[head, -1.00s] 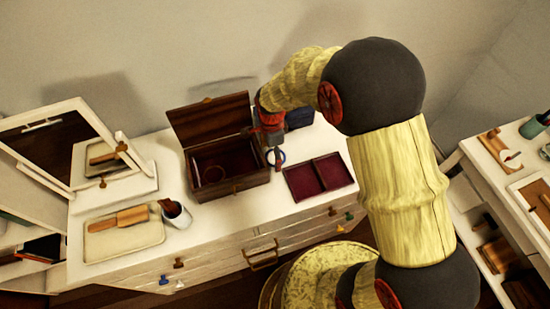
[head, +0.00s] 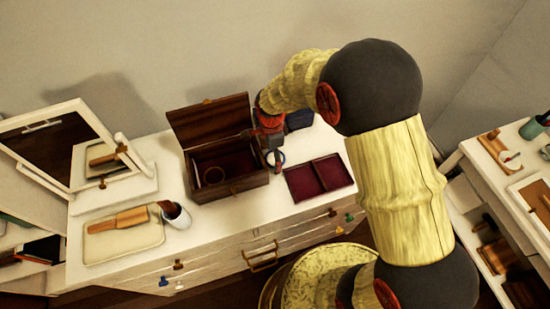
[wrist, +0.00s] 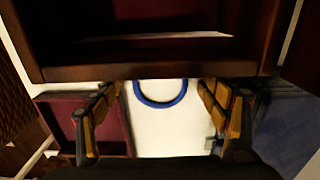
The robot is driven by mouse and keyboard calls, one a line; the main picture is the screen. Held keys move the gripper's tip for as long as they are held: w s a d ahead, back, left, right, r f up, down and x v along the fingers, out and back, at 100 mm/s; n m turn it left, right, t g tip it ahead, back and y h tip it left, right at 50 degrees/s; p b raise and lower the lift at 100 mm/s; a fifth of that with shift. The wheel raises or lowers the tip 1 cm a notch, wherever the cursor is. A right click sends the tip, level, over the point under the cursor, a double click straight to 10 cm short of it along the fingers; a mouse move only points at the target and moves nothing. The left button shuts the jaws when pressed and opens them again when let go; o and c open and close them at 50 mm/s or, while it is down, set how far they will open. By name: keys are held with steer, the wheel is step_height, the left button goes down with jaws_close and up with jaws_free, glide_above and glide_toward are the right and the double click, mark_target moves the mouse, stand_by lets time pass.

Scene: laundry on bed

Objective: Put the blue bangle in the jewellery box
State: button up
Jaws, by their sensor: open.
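The blue bangle (head: 275,157) lies on the white dresser top just right of the jewellery box. In the wrist view the bangle (wrist: 160,103) shows as a blue arc between my open fingers, its upper part hidden behind the wooden box edge. The brown wooden jewellery box (head: 230,188) stands with its lid raised and a dark red lining; a copper-coloured ring (head: 213,175) is inside. My gripper (head: 271,148) is open, low beside the box's right wall and at the bangle; in the wrist view my gripper (wrist: 160,92) holds nothing.
A red-lined two-part tray (head: 319,179) lies right of the bangle. A dark blue box (head: 299,119) is behind my gripper. The dresser front strip is clear.

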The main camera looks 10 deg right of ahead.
steer(key=shift+c, duration=1.2)
steer(key=c, duration=0.9)
steer(key=shift+r, duration=0.5)
step_height(320, 180, up, 3)
steer(key=shift+f+p, duration=0.15)
steer(key=shift+p, duration=0.45)
steer(key=s+d+r+p, duration=0.1)
steer(key=s+d+r, duration=0.1)
steer(key=s+r, duration=0.1)
steer(key=s+d+r+p, duration=0.1)
steer(key=s+d+r, duration=0.1)
steer(key=s, duration=0.3)
steer(key=s+d+r+p, duration=0.1)
steer(key=s+d+r, duration=0.2)
steer(key=s+r, duration=0.1)
steer(key=shift+s+r, duration=0.1)
steer(key=shift+r, duration=0.35)
